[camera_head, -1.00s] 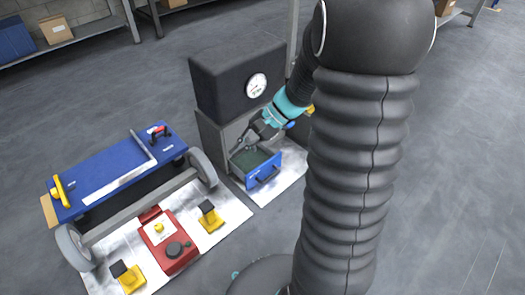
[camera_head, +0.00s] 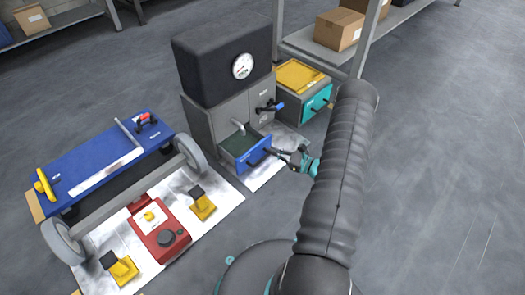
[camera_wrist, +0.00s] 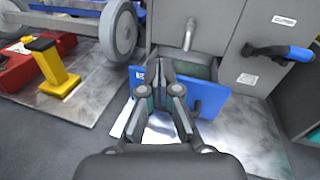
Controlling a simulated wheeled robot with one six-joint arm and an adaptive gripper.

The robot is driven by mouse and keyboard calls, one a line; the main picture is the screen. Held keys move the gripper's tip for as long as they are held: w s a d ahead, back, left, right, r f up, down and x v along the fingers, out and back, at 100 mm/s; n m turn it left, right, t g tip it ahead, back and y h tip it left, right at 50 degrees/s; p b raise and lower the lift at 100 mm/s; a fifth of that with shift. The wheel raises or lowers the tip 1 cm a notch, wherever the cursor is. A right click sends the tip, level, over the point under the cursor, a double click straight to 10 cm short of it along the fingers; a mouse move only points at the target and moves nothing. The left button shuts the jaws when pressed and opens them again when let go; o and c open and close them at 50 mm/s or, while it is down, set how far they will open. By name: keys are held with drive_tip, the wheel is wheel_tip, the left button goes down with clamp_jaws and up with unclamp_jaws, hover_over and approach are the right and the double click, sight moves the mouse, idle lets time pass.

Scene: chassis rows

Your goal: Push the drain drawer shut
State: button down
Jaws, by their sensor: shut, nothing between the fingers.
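The drain drawer (camera_head: 257,154) has a blue front and stands pulled out from the lower part of a grey cabinet (camera_head: 203,118), below a metal spout (camera_head: 238,127). Its green inside shows from above. In the wrist view the blue drawer front (camera_wrist: 210,98) is partly hidden behind my fingers. My gripper (camera_head: 285,152) is shut and empty, in front of the drawer front on its outer side. In the wrist view my gripper (camera_wrist: 159,70) points at the drawer; I cannot tell whether the fingertips touch it.
A blue-handled valve (camera_head: 270,107) sits on the cabinet above right of the drawer. A bin with a teal front (camera_head: 317,103) stands to the right. A blue wheeled cart (camera_head: 105,165) and a red unit (camera_head: 160,232) are at left. Floor at right is clear.

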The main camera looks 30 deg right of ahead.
sight(258, 146)
drive_tip(key=s+d+f+m+t+h, duration=0.2)
drive_tip(key=s+d+f+m+h, duration=0.15)
drive_tip(key=f, duration=0.55)
drive_tip(key=shift+m+h, duration=0.25)
drive_tip(key=shift+m, duration=0.2)
drive_tip(key=x, duration=0.4)
drive_tip(key=b+x, duration=0.1)
drive_tip(key=x, duration=0.4)
drive_tip(key=d+x, duration=0.1)
drive_tip(key=x, duration=0.4)
drive_tip(key=shift+w+a+r, duration=0.1)
drive_tip(key=shift+w+r, duration=0.1)
drive_tip(key=shift+w, duration=0.15)
